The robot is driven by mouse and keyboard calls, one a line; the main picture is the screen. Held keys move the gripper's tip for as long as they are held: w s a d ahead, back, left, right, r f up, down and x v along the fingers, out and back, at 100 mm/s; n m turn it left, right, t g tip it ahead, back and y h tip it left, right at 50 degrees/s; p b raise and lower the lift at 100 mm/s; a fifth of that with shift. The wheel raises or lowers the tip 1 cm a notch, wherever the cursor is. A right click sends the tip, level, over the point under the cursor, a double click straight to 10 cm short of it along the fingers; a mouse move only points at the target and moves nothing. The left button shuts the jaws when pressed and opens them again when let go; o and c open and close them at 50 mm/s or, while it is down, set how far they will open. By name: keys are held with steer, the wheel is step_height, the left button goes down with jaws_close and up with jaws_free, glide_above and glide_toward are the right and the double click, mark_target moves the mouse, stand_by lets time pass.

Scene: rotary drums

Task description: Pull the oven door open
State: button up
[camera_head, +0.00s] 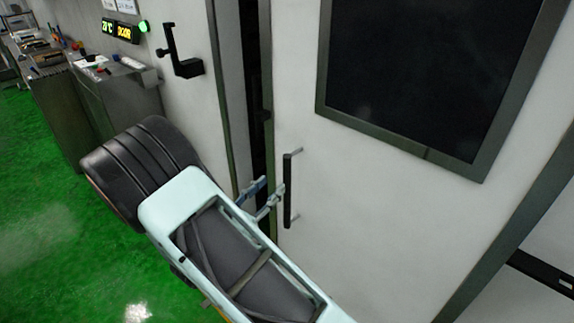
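The oven door (299,100) is a large white panel with a dark framed window (415,70). A dark vertical gap runs along its left edge, beside the metal frame. A black vertical bar handle (290,190) stands off the door near that edge on two short mounts. My gripper (273,185) is just left of the handle, with its two thin fingers apart. The right fingertip comes close to the bar; I cannot tell whether it touches. No part of the handle shows clearly between the fingers.
A black latch fixture (186,66) sticks out of the white wall left of the door. A grey cabinet (120,95) and cluttered benches line the left wall. Green floor (45,215) is free at lower left.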

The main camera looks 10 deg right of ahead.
mark_target(285, 173)
steer(key=p+x, duration=0.1)
steer(key=x, duration=0.8)
steer(key=shift+w+d, duration=0.15)
steer(key=shift+d, duration=0.05)
steer(key=shift+c, duration=0.2)
jaws_close()
